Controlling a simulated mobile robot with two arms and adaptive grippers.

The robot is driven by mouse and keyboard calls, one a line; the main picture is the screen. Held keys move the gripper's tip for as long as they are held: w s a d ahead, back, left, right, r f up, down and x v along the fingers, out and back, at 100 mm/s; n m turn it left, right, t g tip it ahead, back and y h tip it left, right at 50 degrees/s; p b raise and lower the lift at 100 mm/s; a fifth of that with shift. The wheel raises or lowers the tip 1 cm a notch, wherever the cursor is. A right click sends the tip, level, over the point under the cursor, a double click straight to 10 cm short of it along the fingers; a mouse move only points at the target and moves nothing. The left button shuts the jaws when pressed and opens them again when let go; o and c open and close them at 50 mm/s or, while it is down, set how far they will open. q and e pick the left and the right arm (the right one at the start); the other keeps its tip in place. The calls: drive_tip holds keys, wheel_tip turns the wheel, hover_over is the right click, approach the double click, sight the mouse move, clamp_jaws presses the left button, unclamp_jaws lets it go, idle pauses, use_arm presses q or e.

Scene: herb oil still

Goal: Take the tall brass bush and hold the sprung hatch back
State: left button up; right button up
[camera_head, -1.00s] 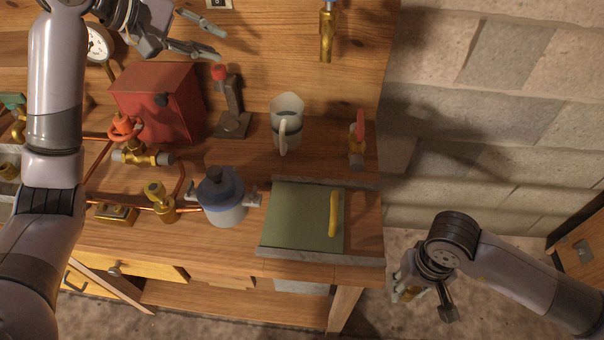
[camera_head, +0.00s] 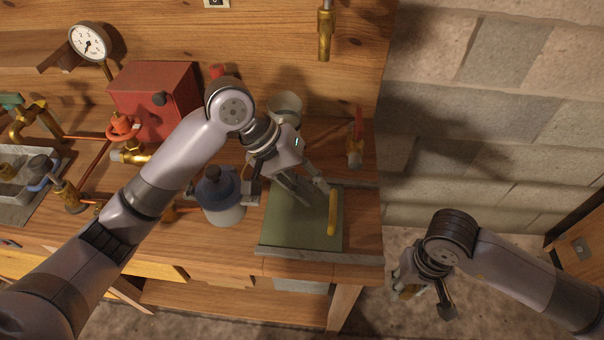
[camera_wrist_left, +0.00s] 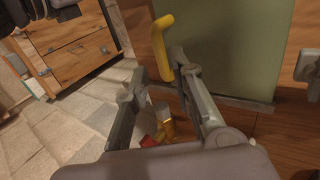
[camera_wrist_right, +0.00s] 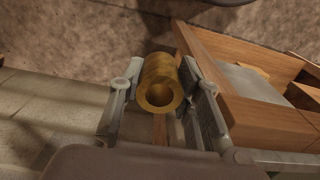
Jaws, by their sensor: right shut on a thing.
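The brass bush (camera_wrist_right: 158,68) is a hollow cylinder held between the fingers of my right gripper (camera_wrist_right: 160,92), which is shut on it. In the head view my right gripper (camera_head: 408,282) is beyond the bench's right end, low down, and mostly hides the bush. The hatch (camera_head: 290,228) is a green panel lying flat at the bench's right end, with a yellow handle (camera_head: 333,213) near its right edge. My left gripper (camera_head: 310,187) is open and empty above the hatch; its right finger is close to the handle's top. I cannot tell if they touch.
A blue-and-white vessel (camera_head: 222,205) stands left of the hatch, close to my left gripper. A mug (camera_head: 285,105) and a red-handled valve (camera_head: 356,145) are behind it. A red box (camera_head: 155,100) and a red-wheeled valve (camera_head: 122,127) are further left.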

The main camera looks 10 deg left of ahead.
sight(332, 206)
use_arm(q)
drive_tip(key=x, duration=0.8)
drive_tip(key=shift+d+f, duration=0.1)
drive_tip(key=shift+f, duration=0.1)
drive_tip(key=shift+c, duration=0.4)
clamp_jaws()
